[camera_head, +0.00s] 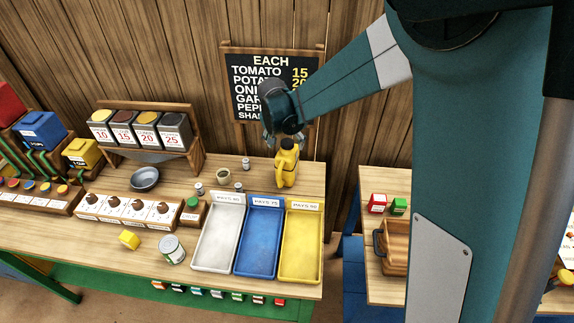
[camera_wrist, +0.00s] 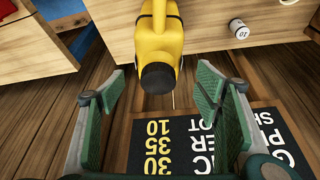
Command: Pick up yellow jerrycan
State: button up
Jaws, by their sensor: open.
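The yellow jerrycan (camera_head: 287,168) stands upright on the wooden table behind the blue and yellow trays, its dark cap on top. My gripper (camera_head: 275,138) is just above and to the left of the cap in the head view. In the wrist view the jerrycan (camera_wrist: 159,42) is at the top centre, with its black cap toward me. My gripper (camera_wrist: 155,95) is open there, its green-padded fingers spread to either side below the cap. Nothing is between the fingers. The jerrycan's base is cut off in the wrist view.
White, blue and yellow trays (camera_head: 299,248) lie in front of the jerrycan. Small weights (camera_head: 246,163) and a little pot stand to its left. A price board (camera_head: 245,75) hangs on the plank wall close behind. A grey bowl (camera_head: 145,179) sits farther left.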

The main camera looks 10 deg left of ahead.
aim_at(285, 166)
dwell(0.3)
jog(key=shift+x, duration=1.3)
jog(key=shift+x, duration=2.6)
jog(key=c, duration=1.3)
jog(key=shift+r, duration=0.1)
